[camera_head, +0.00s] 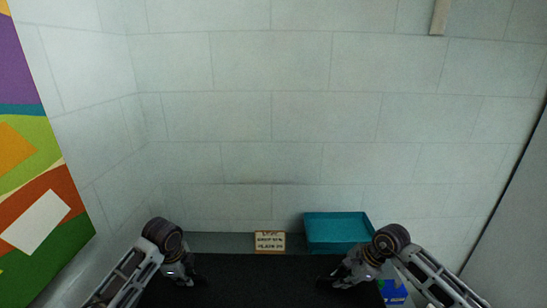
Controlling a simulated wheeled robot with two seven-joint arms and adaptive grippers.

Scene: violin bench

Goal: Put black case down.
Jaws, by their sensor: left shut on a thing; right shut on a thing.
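The black case (262,283) is a wide, flat dark shape at the bottom middle of the head view, cut off by the lower edge. My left gripper (192,280) is shut on its left side. My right gripper (334,281) is shut on its right side. The fingertips are dark against the case and hard to make out. The underside of the case is hidden, so I cannot tell whether it touches the surface below.
A teal tray (337,216) stands behind the case at the right. A small wooden sign with dark lettering (270,233) stands left of it. A blue item (393,291) is partly hidden by my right arm. A pale block wall (270,120) closes off the back.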

